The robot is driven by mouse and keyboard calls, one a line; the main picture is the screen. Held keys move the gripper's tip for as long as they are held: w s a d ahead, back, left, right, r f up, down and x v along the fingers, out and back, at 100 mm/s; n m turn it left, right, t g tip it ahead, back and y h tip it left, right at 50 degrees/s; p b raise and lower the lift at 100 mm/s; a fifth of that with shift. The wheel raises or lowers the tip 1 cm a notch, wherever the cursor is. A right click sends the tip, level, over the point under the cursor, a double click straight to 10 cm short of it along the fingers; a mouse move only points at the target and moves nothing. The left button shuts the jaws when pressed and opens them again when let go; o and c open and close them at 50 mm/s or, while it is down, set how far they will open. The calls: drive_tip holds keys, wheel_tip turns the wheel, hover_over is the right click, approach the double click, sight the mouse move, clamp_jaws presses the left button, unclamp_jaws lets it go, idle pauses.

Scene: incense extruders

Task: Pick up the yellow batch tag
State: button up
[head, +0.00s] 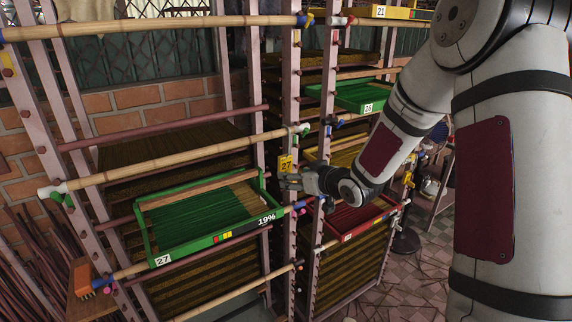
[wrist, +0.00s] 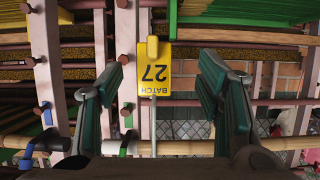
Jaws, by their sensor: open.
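The yellow batch tag (head: 285,164) hangs on the pink rack post in the middle of the head view and reads 27. In the wrist view the tag (wrist: 154,76) shows upside down with "BATCH 27" and a yellow knob on its upper edge. My gripper (head: 292,180) is just right of and slightly below the tag in the head view. In the wrist view my gripper (wrist: 160,75) is open, with one finger on each side of the tag and gaps between. Neither finger appears to touch it.
A green tray (head: 205,240) marked 27 and 19% sits left of the tag. A red tray (head: 345,222) is below right of my gripper. Another green tray (head: 362,96) marked 28 is above right. Bamboo poles (head: 190,151) and rack posts crowd close around.

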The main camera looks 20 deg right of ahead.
drive_tip(key=shift+d+x, duration=0.2)
drive_tip(key=shift+x, duration=1.1)
drive_tip(key=shift+d+x, duration=0.2)
drive_tip(key=shift+x, duration=1.15)
drive_tip(key=shift+f, duration=0.15)
drive_tip(key=shift+c, duration=0.6)
drive_tip(key=c, duration=1)
